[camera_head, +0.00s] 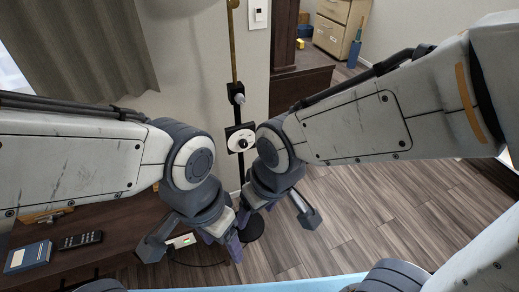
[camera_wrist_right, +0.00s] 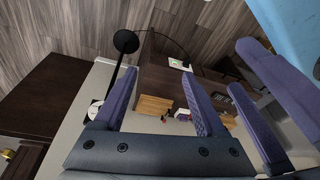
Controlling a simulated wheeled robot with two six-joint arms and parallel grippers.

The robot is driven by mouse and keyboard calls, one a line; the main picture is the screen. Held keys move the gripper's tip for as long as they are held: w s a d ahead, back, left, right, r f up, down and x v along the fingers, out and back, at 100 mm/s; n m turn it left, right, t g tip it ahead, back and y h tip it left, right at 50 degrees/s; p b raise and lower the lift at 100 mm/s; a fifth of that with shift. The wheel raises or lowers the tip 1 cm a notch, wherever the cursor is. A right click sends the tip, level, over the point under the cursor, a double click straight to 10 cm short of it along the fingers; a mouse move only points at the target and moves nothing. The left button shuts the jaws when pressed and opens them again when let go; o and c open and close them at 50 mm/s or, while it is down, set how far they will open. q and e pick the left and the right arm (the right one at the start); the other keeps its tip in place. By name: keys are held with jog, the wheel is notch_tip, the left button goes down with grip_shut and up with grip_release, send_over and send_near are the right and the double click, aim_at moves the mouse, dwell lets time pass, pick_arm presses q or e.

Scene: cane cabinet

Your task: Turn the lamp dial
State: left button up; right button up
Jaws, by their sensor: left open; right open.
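The lamp is a slim floor lamp with a brass upper pole (camera_head: 232,45) and a dark lower pole. Its round white dial (camera_head: 241,139) with a dark centre sits on a black plate. Its black base (camera_head: 252,229) stands on the floor, partly hidden by my grippers. My right gripper (camera_head: 244,216) is open and empty, below the dial and apart from it. My left gripper (camera_head: 234,248) is open, lower and close beside the right one. In the right wrist view the dial (camera_wrist_right: 94,110) shows partly behind a finger, and the lamp base (camera_wrist_right: 126,41) lies beyond.
A dark wooden cabinet (camera_head: 115,233) at lower left bears a blue book (camera_head: 28,257), a black remote (camera_head: 80,240) and a small white-green item (camera_head: 182,241). A wall stands behind the lamp. A dark wooden piece (camera_head: 303,85) stands right of it. Floor at right is clear.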

jog(key=w+a+f+m+t+y+b, duration=0.1)
jog(key=w+a+f+t+b, duration=0.2)
jog(key=w+f, duration=0.6)
jog(key=w+f+m+t+y+b, duration=0.1)
jog(key=w+f+t+b, duration=0.4)
jog(key=w, duration=0.7)
jog(key=m+t+y+b, duration=0.2)
jog(key=m+t+b, duration=0.1)
jog(key=t+b, duration=0.5)
send_near(245, 146)
jog(key=shift+g, duration=0.4)
jog(key=x, duration=0.3)
jog(key=b+x, duration=0.1)
jog(key=x, duration=0.5)
jog(key=shift+w+r, duration=0.1)
jog(key=shift+r, duration=0.3)
jog(key=shift+c, duration=0.3)
grip_shut()
